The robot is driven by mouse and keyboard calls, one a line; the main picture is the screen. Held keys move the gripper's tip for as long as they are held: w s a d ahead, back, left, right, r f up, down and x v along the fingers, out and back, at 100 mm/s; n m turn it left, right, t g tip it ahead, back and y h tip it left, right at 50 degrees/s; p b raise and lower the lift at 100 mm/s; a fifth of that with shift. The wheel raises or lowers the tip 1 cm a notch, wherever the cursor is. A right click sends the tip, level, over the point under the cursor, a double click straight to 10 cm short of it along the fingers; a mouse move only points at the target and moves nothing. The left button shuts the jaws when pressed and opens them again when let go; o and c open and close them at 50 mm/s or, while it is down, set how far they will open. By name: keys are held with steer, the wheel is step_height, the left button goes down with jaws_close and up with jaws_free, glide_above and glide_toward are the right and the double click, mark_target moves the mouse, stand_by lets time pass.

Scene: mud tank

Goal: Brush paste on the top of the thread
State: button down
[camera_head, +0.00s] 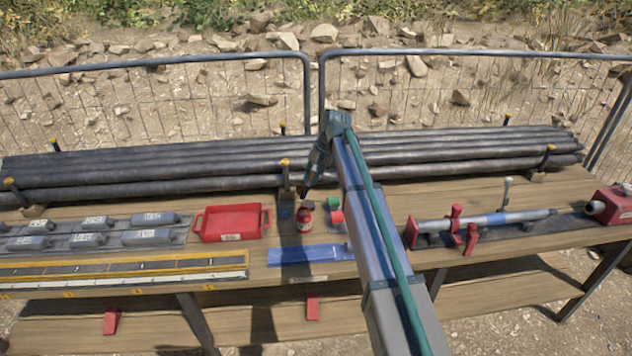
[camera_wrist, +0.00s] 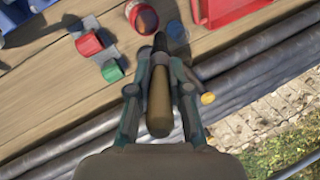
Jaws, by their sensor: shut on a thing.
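My gripper (camera_wrist: 161,66) is shut on a brush (camera_wrist: 159,105) with a wooden handle and dark bristles. In the wrist view the bristle end points away from the wrist and lies beside the open red paste can (camera_wrist: 143,17), which holds brown paste. In the head view my gripper (camera_head: 313,172) hangs over the bench just above the paste can (camera_head: 305,221); whether the bristles touch it cannot be told. A slim grey pipe with a blue band (camera_head: 490,220) lies level in red clamps at right. Its thread is too small to make out.
A red tray (camera_head: 232,222) stands left of the can. Red and green rings (camera_head: 335,210) sit close on its right. A blue mat (camera_head: 310,254) lies in front. Dark pipes (camera_head: 200,165) are stacked behind, with yellow-topped posts. A red machine (camera_head: 610,205) is far right.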

steer(key=shift+f+b, duration=1.4)
steer(key=shift+f, duration=2.2)
steer(key=shift+r, duration=0.15)
steer(key=shift+r+p, duration=1.6)
steer(key=shift+r, duration=1.8)
